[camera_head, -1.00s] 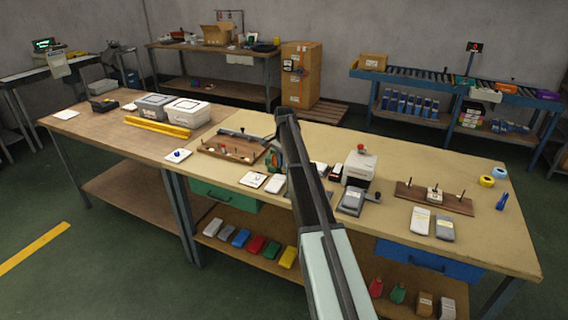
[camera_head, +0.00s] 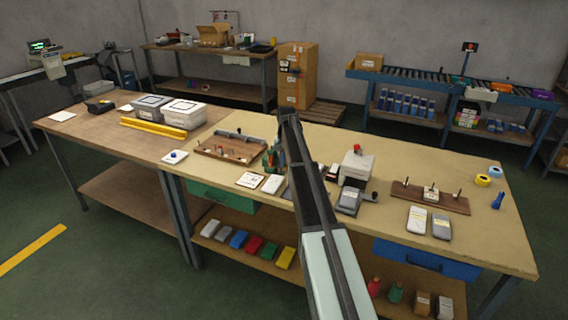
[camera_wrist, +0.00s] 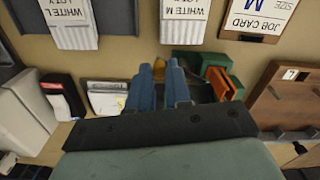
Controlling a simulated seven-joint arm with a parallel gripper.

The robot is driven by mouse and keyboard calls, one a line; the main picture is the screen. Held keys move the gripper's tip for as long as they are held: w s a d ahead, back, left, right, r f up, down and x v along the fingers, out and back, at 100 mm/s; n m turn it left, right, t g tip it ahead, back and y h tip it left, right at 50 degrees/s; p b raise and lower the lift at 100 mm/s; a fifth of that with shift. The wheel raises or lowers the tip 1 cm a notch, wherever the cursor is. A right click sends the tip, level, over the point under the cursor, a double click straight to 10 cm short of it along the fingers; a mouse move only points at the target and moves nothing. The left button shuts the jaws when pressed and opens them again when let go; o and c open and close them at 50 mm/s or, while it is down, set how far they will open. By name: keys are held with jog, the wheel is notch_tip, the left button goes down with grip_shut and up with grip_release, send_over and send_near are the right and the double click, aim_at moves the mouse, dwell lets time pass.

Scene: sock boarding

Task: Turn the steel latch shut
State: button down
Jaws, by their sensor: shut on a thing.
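My gripper (camera_wrist: 159,80) points down at the bench in the wrist view. Its two blue fingers are parted by a narrow gap, shut on a small part. That part is mostly hidden by the fingers; by its place I take it for the steel latch. A small yellow-orange piece shows beyond the fingertips. A green and orange fixture (camera_wrist: 218,82) stands just right of the fingers. In the head view the green fixture (camera_head: 271,157) shows left of my arm, which hides much of the gripper area.
White sock packs (camera_wrist: 184,20) and a job card (camera_wrist: 258,14) lie close by in the wrist view. A wooden pegged board (camera_head: 230,148) stands left of the fixture, a cream press (camera_head: 357,168) right of it.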

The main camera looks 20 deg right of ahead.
jog(key=n, duration=0.2)
jog(key=w+d+n, duration=0.1)
jog(key=n, duration=0.1)
jog(key=shift+d+n, duration=0.15)
jog(key=shift+n, duration=0.25)
dwell(0.4)
jog(key=c, duration=1.1)
grip_release()
jog(key=shift+o, duration=0.2)
notch_tip(320, 180, up, 14)
jog(key=shift+f, duration=0.1)
